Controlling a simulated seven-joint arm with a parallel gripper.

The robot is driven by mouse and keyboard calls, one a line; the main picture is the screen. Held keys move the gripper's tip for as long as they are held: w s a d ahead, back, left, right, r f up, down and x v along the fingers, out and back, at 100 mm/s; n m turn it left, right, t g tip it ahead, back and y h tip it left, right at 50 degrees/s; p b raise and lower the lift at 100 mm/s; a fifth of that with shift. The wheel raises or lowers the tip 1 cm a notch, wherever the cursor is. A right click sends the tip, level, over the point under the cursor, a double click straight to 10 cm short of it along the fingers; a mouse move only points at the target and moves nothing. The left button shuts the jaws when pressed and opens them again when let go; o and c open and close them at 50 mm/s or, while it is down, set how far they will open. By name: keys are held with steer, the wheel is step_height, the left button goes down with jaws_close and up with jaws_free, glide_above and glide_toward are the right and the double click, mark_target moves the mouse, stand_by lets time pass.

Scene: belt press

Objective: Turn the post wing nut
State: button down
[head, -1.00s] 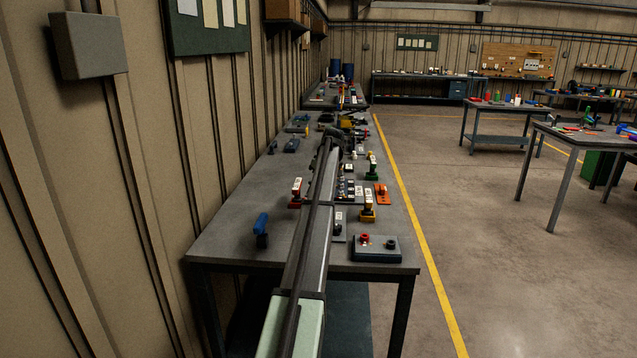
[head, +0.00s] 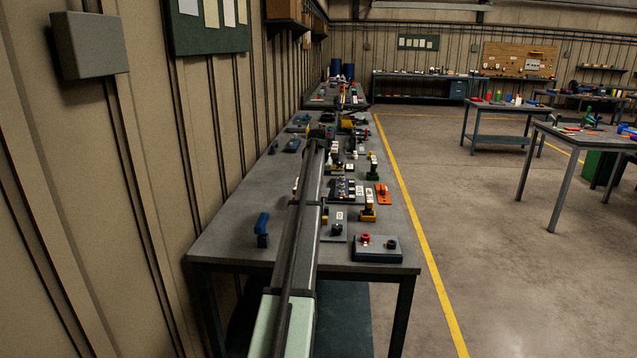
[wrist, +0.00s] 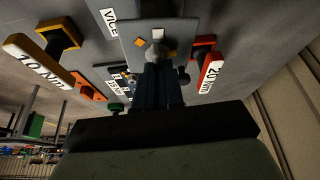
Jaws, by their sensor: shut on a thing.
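In the wrist view my gripper (wrist: 158,62) points at a grey plate (wrist: 150,26) with small yellow squares on it. Its dark fingers are shut on a small rounded grey piece (wrist: 156,50) at the plate, which I take for the post wing nut. The fingers cover most of it, so its wings and angle cannot be made out. A dark knob (wrist: 183,76) shows just right of the fingers. In the head view my arm runs along the bench and hides the gripper and the nut.
Torque tools marked 10 Nm (wrist: 35,60) and 20 Nm (wrist: 210,72) flank the plate. A VICE label (wrist: 109,20) is at its upper left.

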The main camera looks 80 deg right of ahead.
steer(key=shift+m, duration=0.5)
steer(key=c, duration=1.2)
jaws_free()
steer(key=shift+c, duration=0.2)
steer(key=v, duration=1.3)
steer(key=shift+w+r, duration=0.25)
steer(key=shift+r, duration=0.15)
steer(key=shift+a, duration=0.1)
